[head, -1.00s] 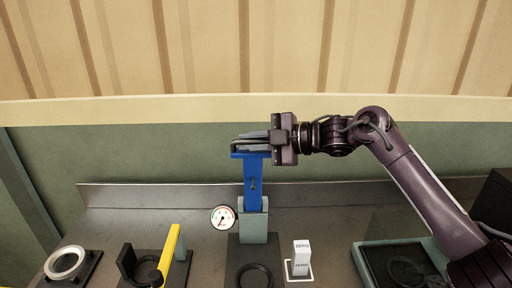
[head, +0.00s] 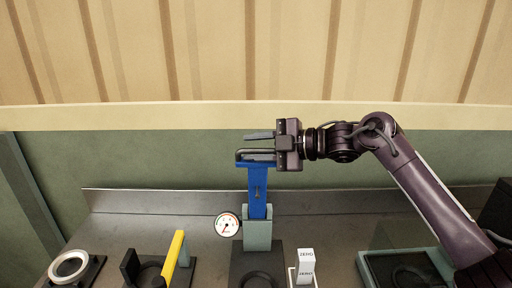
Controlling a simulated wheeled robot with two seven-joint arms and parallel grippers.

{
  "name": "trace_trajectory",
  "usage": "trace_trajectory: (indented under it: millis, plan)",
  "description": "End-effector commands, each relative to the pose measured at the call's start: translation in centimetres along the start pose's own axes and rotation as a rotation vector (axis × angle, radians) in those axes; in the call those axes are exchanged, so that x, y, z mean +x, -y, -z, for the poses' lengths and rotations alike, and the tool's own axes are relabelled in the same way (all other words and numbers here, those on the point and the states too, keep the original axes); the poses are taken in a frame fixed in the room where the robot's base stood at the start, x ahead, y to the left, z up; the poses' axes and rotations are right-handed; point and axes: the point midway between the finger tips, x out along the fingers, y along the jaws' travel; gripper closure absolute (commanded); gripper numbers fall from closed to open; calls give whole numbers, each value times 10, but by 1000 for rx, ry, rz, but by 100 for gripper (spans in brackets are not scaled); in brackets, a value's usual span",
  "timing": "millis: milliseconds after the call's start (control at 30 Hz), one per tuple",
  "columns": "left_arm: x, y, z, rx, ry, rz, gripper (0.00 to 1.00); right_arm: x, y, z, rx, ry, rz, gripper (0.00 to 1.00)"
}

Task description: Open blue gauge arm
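The blue gauge arm (head: 257,190) stands upright in a grey-green block (head: 257,232) at the middle of the bench. A flat blue top piece caps it, and a thin dark bar shows just above that. A round white dial gauge (head: 227,225) sits left of its foot. My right gripper (head: 258,146) comes in from the right at the top of the blue arm. Its fingers point left and are apart, the upper one clear above the blue top, the lower one close to it. I cannot tell whether it touches. My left gripper is not in view.
A yellow arm (head: 174,258) on a black fixture and a ring fixture (head: 70,266) stand at the left. A white labelled block (head: 306,268) stands right of the blue arm's base. A dark tray (head: 400,264) lies farther right. A low metal ledge runs behind.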

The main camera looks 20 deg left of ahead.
Motion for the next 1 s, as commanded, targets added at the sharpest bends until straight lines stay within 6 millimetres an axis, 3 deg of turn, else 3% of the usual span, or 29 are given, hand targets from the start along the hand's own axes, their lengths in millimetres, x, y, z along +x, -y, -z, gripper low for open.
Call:
trace_trajectory:
  millis: [100, 433, 600, 1000]
  plan:
    - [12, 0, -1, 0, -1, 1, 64, -16, 6, -8, 4, 11, 2, 66]
    - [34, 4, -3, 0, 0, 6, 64, -69, 2, -2, -2, 6, -5, 66]
    - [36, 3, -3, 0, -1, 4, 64, -78, 1, 1, -3, 3, -4, 66]
    - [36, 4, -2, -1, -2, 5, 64, -79, 0, 2, -3, 2, -5, 66]
